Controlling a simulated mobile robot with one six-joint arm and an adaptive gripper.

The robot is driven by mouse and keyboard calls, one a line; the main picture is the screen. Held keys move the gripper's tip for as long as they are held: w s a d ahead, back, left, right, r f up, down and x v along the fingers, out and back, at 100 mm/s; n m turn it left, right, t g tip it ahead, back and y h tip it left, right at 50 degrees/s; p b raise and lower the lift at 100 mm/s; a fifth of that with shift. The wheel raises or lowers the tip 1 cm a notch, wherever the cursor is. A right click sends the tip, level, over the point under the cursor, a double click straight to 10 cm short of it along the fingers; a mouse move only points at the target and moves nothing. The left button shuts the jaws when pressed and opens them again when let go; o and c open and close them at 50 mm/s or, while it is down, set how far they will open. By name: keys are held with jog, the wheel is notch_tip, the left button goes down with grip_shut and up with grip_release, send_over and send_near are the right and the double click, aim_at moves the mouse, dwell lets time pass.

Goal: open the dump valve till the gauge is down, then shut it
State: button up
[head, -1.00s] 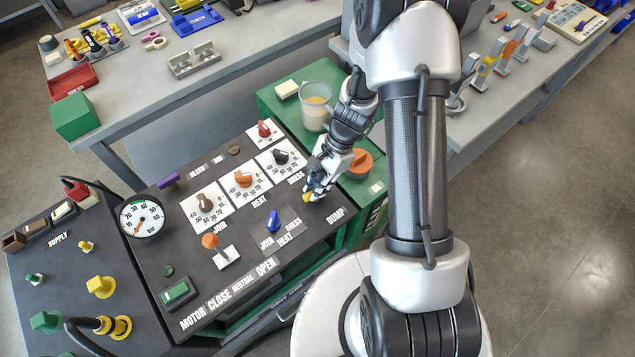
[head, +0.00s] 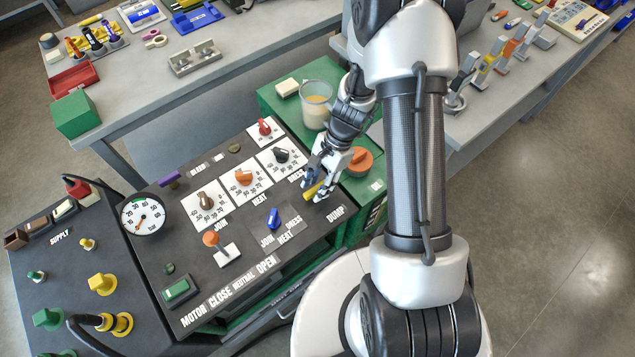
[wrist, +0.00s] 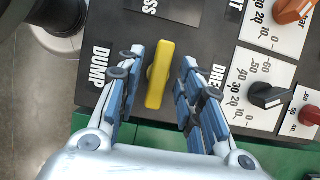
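The dump valve's yellow handle (head: 313,190) is at the right end of the black panel, near the word DUMP. In the wrist view the handle (wrist: 158,78) stands between my gripper's fingers (wrist: 160,68), with a gap on both sides. My gripper (head: 318,184) is open around the handle and does not appear to touch it. The round white gauge (head: 142,215) is at the left of the panel. Its reddish needle shows near the dial's middle, but its exact reading is too small to tell.
Beside the handle are the black dress knob (wrist: 267,95) and an orange knob (wrist: 293,10). A blue selector (head: 273,218) and an orange-topped lever (head: 212,240) stand on the panel. An orange round knob (head: 360,160) and a beaker (head: 317,105) are behind my gripper.

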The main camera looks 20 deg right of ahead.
jog(key=v, duration=1.2)
jog(key=shift+a, duration=0.1)
